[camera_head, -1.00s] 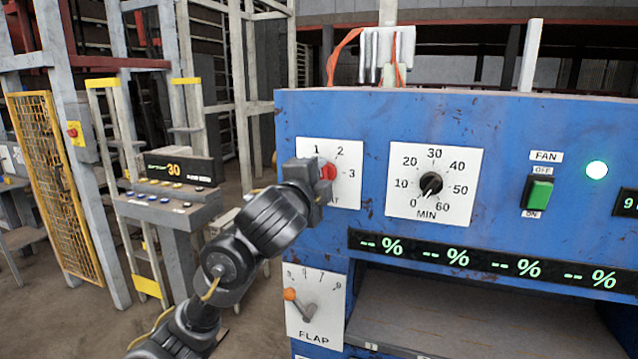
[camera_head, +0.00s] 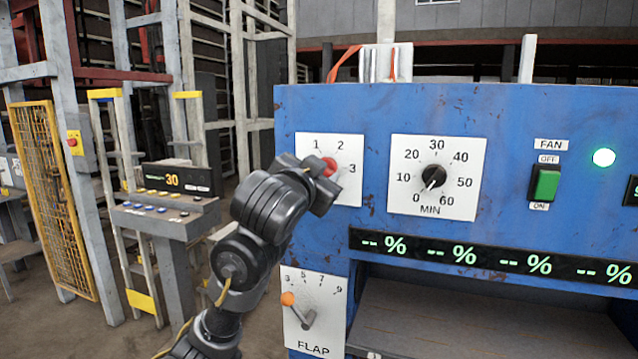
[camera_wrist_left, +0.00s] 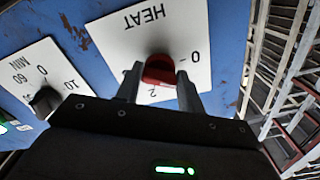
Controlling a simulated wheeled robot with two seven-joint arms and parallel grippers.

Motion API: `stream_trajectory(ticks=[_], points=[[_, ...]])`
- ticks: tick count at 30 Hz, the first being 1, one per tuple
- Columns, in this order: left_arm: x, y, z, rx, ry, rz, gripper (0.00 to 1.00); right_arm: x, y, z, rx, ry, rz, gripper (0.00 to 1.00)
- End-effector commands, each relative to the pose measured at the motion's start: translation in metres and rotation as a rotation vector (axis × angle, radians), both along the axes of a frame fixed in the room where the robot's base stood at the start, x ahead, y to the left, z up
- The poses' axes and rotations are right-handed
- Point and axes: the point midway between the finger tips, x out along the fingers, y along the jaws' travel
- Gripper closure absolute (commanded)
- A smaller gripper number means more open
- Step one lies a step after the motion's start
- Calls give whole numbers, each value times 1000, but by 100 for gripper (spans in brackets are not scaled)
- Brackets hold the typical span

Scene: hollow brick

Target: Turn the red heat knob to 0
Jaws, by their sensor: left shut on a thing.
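The red heat knob (camera_head: 329,167) sits on a white dial plate (camera_head: 349,190) at the left of the blue panel. In the head view the plate shows 1, 2 and 3, with its lower left hidden by my left gripper (camera_head: 318,178). In the left wrist view the red knob (camera_wrist_left: 158,70) is between the two fingers of my left gripper (camera_wrist_left: 159,85), which are shut on it. That view shows the plate upside down, with HEAT, a 0 at the right and a 2 below the knob. I cannot tell exactly where the knob points. My right gripper is out of view.
A black MIN timer knob (camera_head: 433,177) is right of the heat plate, and a green fan switch (camera_head: 545,183) is farther right. Below the heat dial is an orange-tipped flap lever (camera_head: 288,299). A grey control console (camera_head: 165,215) stands to the left.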

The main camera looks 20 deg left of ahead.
Motion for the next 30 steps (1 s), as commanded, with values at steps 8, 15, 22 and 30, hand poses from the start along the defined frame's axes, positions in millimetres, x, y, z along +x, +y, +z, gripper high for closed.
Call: stream_trajectory(ticks=[8, 15, 22, 30], points=[[0, -1, -5, -241, 19, 0, 85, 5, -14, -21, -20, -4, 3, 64], [0, -2, -4, -400, 30, 1, 85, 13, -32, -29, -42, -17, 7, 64], [0, -2, -4, -491, 37, 1, 85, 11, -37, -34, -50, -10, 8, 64], [0, -2, -3, -528, 40, 2, 85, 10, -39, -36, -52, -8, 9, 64]])
